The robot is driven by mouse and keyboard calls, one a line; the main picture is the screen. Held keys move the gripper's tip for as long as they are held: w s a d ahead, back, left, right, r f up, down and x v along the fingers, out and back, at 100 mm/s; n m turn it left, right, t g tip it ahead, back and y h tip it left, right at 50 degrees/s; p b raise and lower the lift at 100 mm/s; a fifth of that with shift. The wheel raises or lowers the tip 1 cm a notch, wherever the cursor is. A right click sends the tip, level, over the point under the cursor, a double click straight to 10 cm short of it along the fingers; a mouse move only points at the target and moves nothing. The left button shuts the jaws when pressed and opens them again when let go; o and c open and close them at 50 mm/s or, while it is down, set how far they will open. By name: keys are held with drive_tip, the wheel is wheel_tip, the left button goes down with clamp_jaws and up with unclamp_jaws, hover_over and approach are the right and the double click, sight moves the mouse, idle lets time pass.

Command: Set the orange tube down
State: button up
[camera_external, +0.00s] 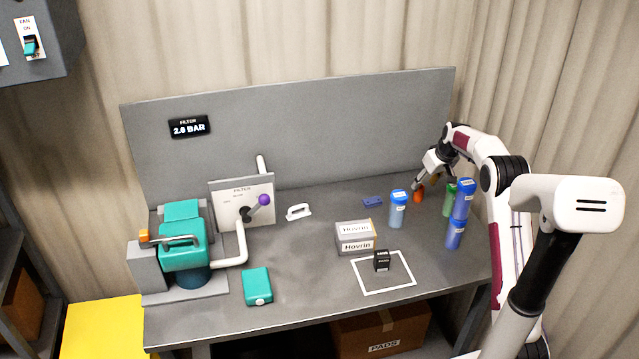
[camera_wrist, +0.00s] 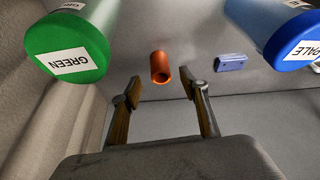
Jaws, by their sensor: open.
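The orange tube (camera_external: 418,194) stands upright on the grey table towards the back right, just below my gripper (camera_external: 427,183). In the wrist view the orange tube (camera_wrist: 159,68) shows its open end and lies beyond the gap between the fingertips. My gripper (camera_wrist: 166,92) is open, with its two fingers spread and nothing between them. The tube looks apart from both fingers.
A green-capped tube (camera_wrist: 68,45) and a pale blue tube (camera_external: 397,210) stand close to either side. Darker blue tubes (camera_external: 455,233) stand to the right. A small blue block (camera_external: 372,202) lies nearby. Boxes (camera_external: 356,240) stand mid-table.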

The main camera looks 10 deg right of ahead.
sight(419, 192)
drive_tip(key=shift+x, duration=3.35)
drive_tip(key=shift+s, duration=0.1)
drive_tip(key=c, duration=1.2)
